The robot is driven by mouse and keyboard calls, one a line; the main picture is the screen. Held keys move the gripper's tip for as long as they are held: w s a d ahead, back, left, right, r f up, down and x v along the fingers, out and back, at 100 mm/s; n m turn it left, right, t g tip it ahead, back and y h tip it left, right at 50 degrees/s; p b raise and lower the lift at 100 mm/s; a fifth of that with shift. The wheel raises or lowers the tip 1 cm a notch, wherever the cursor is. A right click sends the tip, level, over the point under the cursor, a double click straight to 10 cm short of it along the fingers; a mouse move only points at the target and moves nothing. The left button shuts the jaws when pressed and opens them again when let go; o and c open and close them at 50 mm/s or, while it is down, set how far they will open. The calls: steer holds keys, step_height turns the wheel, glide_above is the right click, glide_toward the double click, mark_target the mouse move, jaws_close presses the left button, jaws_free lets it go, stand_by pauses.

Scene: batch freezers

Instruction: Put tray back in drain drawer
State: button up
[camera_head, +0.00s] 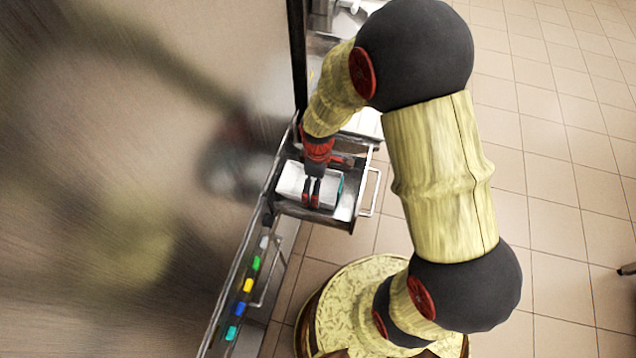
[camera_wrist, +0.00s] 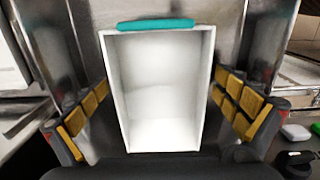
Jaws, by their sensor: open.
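The white rectangular tray (camera_head: 297,186) lies in the open drawer (camera_head: 343,212), under my gripper. In the wrist view the tray (camera_wrist: 160,95) is empty and has a teal handle (camera_wrist: 156,24) along its far edge. My gripper (camera_head: 311,200) points down at the tray. In the wrist view my gripper (camera_wrist: 160,115) is open, with one yellow-padded finger on each side of the tray. Gaps show between the pads and the tray walls. My arm and gripper hide part of the tray and drawer in the head view.
The drawer's bar handle (camera_head: 370,192) faces the tiled floor (camera_head: 545,215). A metal front with colored buttons (camera_head: 247,285) runs toward the lower left. A large brushed metal surface (camera_head: 110,150) fills the left side. Free floor lies to the right.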

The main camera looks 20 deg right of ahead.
steer(key=s+r+m+t+p, duration=0.1)
steer(key=s+r+m+p, duration=0.15)
steer(key=r, duration=1.15)
steer(key=s+r+m+t+p, duration=0.2)
steer(key=r+m, duration=0.1)
steer(key=r, duration=1.2)
steer(key=s+d+r+m+t, duration=0.1)
steer(key=s+r+m+t, duration=0.1)
steer(key=s+r+m, duration=0.3)
steer(key=s+r, duration=0.4)
steer(key=s, duration=0.1)
steer(key=shift+s+r+t, duration=0.2)
steer(key=shift+r+t, duration=0.1)
steer(key=shift+r, duration=0.05)
steer(key=shift+d, duration=0.1)
